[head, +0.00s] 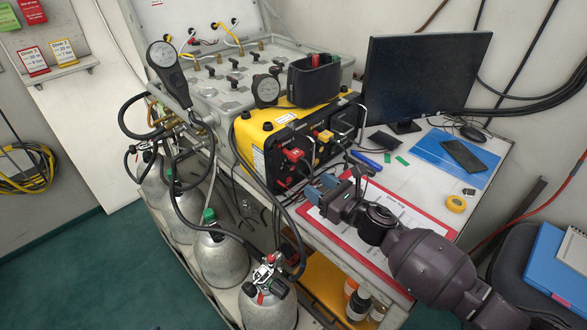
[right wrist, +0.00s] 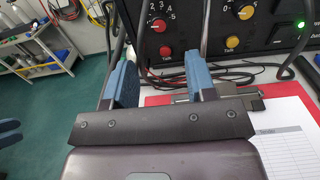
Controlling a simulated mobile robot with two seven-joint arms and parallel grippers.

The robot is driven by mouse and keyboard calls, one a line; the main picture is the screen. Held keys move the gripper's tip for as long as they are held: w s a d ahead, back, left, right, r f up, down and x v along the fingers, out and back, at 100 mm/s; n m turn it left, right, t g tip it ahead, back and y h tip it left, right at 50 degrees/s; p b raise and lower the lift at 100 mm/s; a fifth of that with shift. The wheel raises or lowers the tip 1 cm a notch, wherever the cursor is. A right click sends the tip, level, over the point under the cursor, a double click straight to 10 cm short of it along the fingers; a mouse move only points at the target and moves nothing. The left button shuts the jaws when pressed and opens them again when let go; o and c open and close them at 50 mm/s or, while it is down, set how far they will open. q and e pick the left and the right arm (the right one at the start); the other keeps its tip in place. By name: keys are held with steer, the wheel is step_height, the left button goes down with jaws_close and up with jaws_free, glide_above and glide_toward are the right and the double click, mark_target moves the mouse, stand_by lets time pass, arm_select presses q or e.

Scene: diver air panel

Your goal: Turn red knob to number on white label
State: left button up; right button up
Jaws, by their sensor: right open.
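The red knob (right wrist: 159,25) is on the black front panel in the right wrist view, with white numbers around it. Its pointer is too small to read. In the head view a red part (head: 293,154) shows on the front of the yellow-cased unit (head: 255,130); I cannot make out the knob itself there. A small white label (head: 285,119) lies on the unit's top edge, its print unreadable. My right gripper (head: 322,188) is open and empty in front of the panel, apart from the knob; its blue fingers (right wrist: 160,62) show in the wrist view.
A red Talk button (right wrist: 165,52) sits below the knob, and a yellow knob (right wrist: 247,12) to its right. Cables hang before the panel. A red clipboard (head: 440,227) lies under my right arm. A monitor (head: 420,80) stands behind; gas cylinders (head: 220,258) stand left.

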mark_target(293, 168)
steer(key=x, duration=0.8)
steer(key=shift+f, duration=0.1)
arm_select(q)
steer(key=shift+w+f, duration=0.1)
steer(key=shift+w, duration=0.25)
arm_select(e)
steer(key=shift+w+a, duration=0.2)
steer(key=shift+w, duration=0.05)
steer(key=c, duration=0.9)
arm_select(q)
steer(key=shift+s+f, duration=0.1)
steer(key=shift+s, duration=0.15)
